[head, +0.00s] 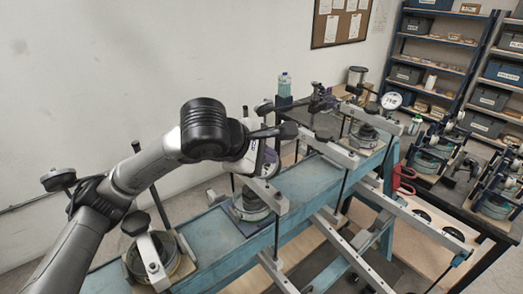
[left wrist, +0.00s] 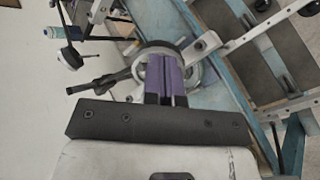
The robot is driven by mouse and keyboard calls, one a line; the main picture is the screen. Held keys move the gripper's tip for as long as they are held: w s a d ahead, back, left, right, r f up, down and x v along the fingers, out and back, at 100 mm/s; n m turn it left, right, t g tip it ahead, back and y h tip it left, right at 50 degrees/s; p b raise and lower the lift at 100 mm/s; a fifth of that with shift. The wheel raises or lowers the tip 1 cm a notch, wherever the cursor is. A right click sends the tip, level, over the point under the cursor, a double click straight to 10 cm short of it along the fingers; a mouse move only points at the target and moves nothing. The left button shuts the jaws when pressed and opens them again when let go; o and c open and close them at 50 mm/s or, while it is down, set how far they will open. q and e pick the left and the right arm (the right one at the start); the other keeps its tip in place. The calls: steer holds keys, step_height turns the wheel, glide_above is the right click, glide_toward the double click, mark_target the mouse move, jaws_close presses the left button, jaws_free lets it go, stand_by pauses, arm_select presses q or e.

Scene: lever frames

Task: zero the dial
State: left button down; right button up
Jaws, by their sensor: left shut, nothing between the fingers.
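My left arm comes in from the left in the head view. Its left gripper (head: 262,160) is shut and empty, at the middle lever frame on the blue bench. In the left wrist view the purple fingers (left wrist: 166,80) are together in front of a round, ring-like part (left wrist: 155,48), covering much of it. I cannot tell whether they touch it. A white round dial (head: 391,100) faces me on the farther frame; its reading is too small to tell. My right gripper is not in view.
The blue bench (head: 305,190) carries several lever frames with silver arms and round bases, such as the near one (head: 150,262). A bottle (head: 284,85) stands behind. Silver bars (head: 425,228) jut out at the right. Shelves (head: 432,55) stand at the back.

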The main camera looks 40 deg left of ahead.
mark_target(270, 175)
arm_select(q)
steer(key=shift+g, duration=0.3)
steer(key=f, duration=0.2)
steer(key=d+f, duration=0.1)
steer(key=f, duration=0.1)
steer(key=shift+d+f, duration=0.2)
steer(key=shift+f, duration=0.1)
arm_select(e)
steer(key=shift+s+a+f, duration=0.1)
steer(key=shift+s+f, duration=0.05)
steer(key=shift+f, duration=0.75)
arm_select(q)
steer(key=shift+r, duration=0.1)
steer(key=s+r, duration=0.1)
steer(key=s+r+p, duration=0.1)
steer(key=r, duration=0.1)
steer(key=s+r, duration=0.1)
steer(key=r, duration=0.1)
steer(key=shift+s+d+p, duration=0.15)
steer(key=shift+p, duration=0.25)
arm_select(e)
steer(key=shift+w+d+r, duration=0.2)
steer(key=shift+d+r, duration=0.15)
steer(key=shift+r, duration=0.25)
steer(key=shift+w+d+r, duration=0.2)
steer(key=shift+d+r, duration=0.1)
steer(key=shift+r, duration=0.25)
